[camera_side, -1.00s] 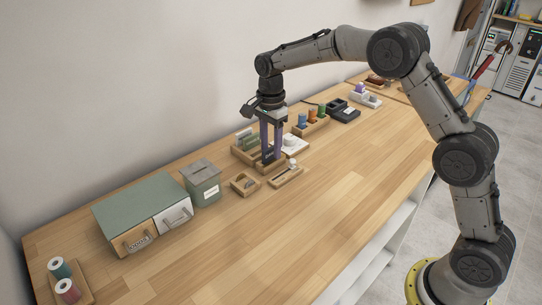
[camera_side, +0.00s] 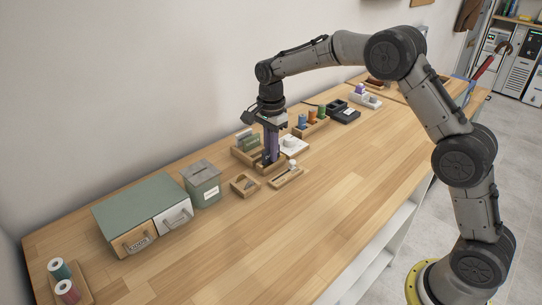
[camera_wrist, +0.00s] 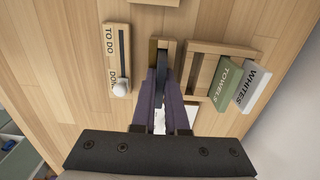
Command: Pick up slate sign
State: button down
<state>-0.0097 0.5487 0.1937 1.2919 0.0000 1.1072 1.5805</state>
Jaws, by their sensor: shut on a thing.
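The slate sign (camera_wrist: 161,62) is a thin dark plate seen edge-on in the wrist view, above a small wooden stand (camera_wrist: 153,45). My gripper (camera_wrist: 162,76) has its two purple fingers closed on the sign from either side. In the side view, my gripper (camera_side: 271,156) points straight down over the same stand (camera_side: 272,168), with the fingers close together. The sign is mostly hidden there by the fingers. I cannot tell whether it is still resting in the stand.
A TO DO/DONE board (camera_wrist: 117,45) with a white knob lies on the other. A small wooden tray (camera_side: 244,185) and green canister (camera_side: 202,183) are nearby. The front table is clear.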

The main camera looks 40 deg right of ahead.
jog(key=shift+r, duration=0.1)
jog(key=shift+r, duration=0.55)
jog(key=s+r, duration=1.2)
jog(key=s, duration=0.2)
jog(key=w+r, duration=0.1)
jog(key=w, duration=1)
jog(key=shift+w+f, duration=1.25)
jog(key=shift+f, duration=0.7)
jog(key=shift+w+f, duration=1.3)
jog(key=shift+f, duration=0.65)
jog(key=shift+w+f, duration=1.25)
jog(key=shift+f, duration=0.7)
jog(key=shift+f, duration=1.25)
jog(key=shift+c, duration=1.9)
grip_release()
